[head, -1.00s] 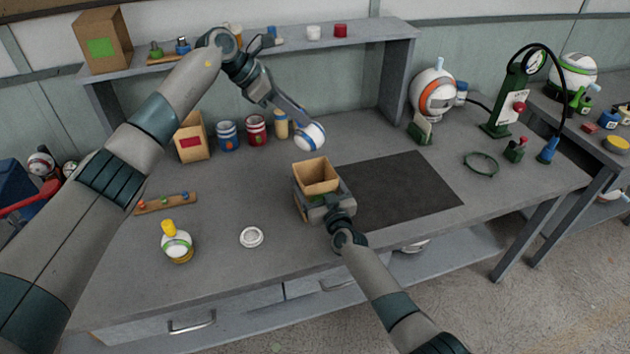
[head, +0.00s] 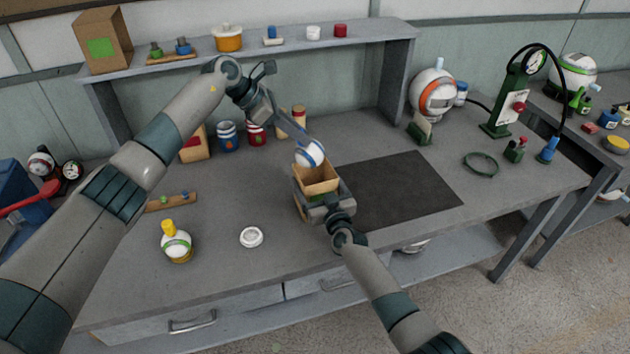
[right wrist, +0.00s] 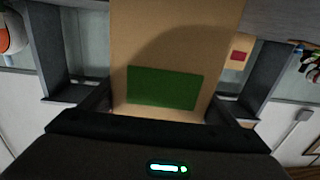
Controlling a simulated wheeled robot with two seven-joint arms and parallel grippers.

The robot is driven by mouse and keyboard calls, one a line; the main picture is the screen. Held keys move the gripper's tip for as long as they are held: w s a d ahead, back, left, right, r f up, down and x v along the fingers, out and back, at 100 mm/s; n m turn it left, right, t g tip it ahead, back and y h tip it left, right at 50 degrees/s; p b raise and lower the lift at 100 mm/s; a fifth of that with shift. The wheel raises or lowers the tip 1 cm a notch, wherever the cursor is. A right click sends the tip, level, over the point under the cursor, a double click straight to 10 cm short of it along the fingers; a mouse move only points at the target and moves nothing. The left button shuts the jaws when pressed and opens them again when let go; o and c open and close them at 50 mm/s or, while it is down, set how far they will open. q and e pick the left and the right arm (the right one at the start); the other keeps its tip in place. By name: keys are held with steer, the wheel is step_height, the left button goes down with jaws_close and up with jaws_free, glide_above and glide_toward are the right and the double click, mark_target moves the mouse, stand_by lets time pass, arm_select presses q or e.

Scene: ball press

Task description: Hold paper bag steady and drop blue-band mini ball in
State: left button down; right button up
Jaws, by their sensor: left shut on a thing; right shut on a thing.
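The blue-band mini ball (head: 309,154) is white with a blue band. My left gripper (head: 303,141) is shut on it and holds it just above the far side of the bag's opening. The open-topped brown paper bag (head: 317,178) stands upright on the bench. My right gripper (head: 323,203) is shut on the bag from the near side, with a finger along each flank. In the right wrist view the bag (right wrist: 175,50) fills the middle, with a green patch facing the camera. The inside bottom of the bag is hidden.
A dark mat (head: 405,190) lies right of the bag. A white ring-shaped disc (head: 251,237) and a green-band ball on a yellow stand (head: 176,243) are at left. Striped cans (head: 228,137) stand behind. A shelf (head: 250,52) runs along the back.

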mark_target(299, 146)
arm_select(q)
steer(key=shift+f, duration=2.2)
steer(key=c, duration=1.5)
jaws_free()
steer(key=v, duration=1.2)
arm_select(e)
steer(key=o, duration=1)
